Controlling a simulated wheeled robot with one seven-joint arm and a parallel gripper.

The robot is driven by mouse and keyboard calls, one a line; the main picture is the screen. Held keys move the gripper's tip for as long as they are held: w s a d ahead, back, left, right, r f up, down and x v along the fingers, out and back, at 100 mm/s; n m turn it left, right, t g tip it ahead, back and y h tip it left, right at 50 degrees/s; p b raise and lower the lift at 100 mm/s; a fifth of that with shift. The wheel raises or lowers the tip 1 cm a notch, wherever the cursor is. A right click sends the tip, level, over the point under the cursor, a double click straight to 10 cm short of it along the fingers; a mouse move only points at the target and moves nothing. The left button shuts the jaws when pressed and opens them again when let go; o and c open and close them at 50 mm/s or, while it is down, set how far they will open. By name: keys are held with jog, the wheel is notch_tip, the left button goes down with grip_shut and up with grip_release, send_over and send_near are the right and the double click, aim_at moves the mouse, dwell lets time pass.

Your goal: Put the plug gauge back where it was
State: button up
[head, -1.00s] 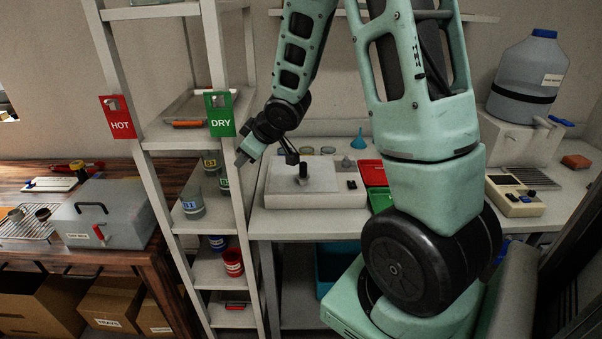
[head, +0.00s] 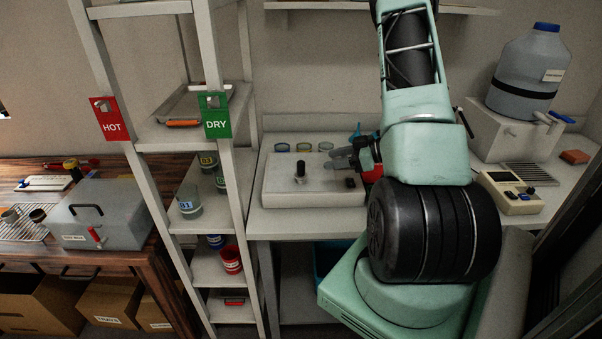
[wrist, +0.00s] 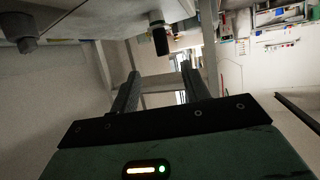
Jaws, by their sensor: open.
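A short black-handled peg, which looks like the plug gauge (head: 300,170), stands upright on the pale low box (head: 275,187) on the white bench. It also shows in the wrist view (wrist: 160,38) as a black cylinder with a pale collar, hanging from the top because that view is turned over. My gripper (head: 335,160) is just right of the peg, above the right part of the box. It is apart from the peg. In the wrist view my gripper (wrist: 160,82) has its two fingers spread with nothing between them.
Several small jars (head: 304,148) stand behind the box. A blue funnel (head: 357,132) and a red tray (head: 372,173) are beside my arm. The shelf rack with the green DRY tag (head: 216,123) stands to the left. A large bottle (head: 530,75) is at the right.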

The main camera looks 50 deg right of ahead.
aim_at(296, 174)
jog(key=p+x, duration=0.1)
jog(key=x, duration=0.6)
jog(key=shift+p, duration=0.35)
jog(key=p+x, duration=0.2)
jog(key=x, duration=0.2)
jog(key=shift+w+a+f, duration=0.1)
jog(key=shift+w+a, duration=0.15)
jog(key=shift+a, duration=0.1)
jog(key=shift+w+a+f, duration=0.1)
jog(key=shift+w+f, duration=0.15)
jog(key=shift+w, duration=0.1)
grip_shut()
